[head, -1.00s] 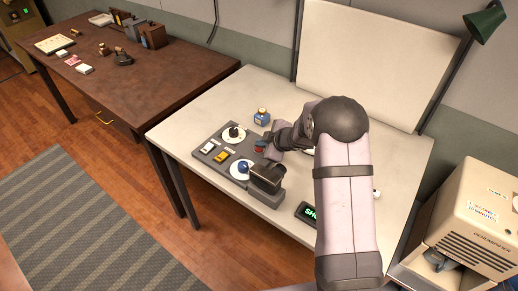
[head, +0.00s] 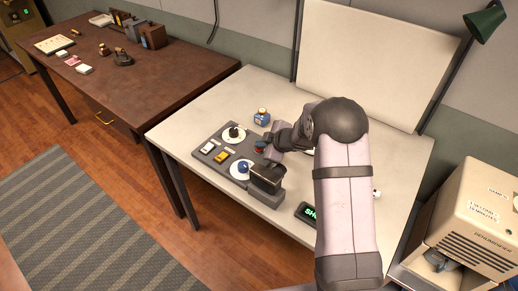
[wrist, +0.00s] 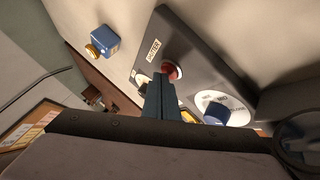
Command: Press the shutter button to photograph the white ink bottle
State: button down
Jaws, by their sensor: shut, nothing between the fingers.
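The red shutter button (wrist: 173,69) sits on the grey control panel (wrist: 192,45), beside a label reading SHUTTER. The button also shows in the head view (head: 260,146). My gripper (wrist: 160,92) is shut and empty, with its fingertips close beside the button in the wrist view. I cannot tell whether they touch it. A blue bottle with a gold cap (head: 261,117) stands on the white table behind the panel and also shows in the wrist view (wrist: 105,42). I cannot make out a white ink bottle; my arm hides part of the table.
The panel also carries two round white dials (head: 233,134) (head: 240,169) and small white and yellow switches. A green-lit display (head: 309,213) stands near the table's front. A white backdrop (head: 378,55) rises behind. The brown desk is at left.

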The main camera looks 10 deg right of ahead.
jog(key=shift+s+f, duration=0.3)
jog(key=shift+f, duration=0.45)
dwell(0.3)
jog(key=shift+d+r, duration=0.1)
jog(key=shift+r, duration=0.15)
jog(key=shift+w+r+p, duration=0.1)
jog(key=shift+r+p, duration=0.15)
jog(key=shift+p, duration=0.25)
jog(key=shift+d+r, duration=0.1)
jog(key=shift+r, duration=0.25)
notch_tip(320, 180, up, 5)
jog(key=p, duration=0.5)
jog(key=shift+r+p, duration=0.15)
jog(key=shift+p, duration=0.2)
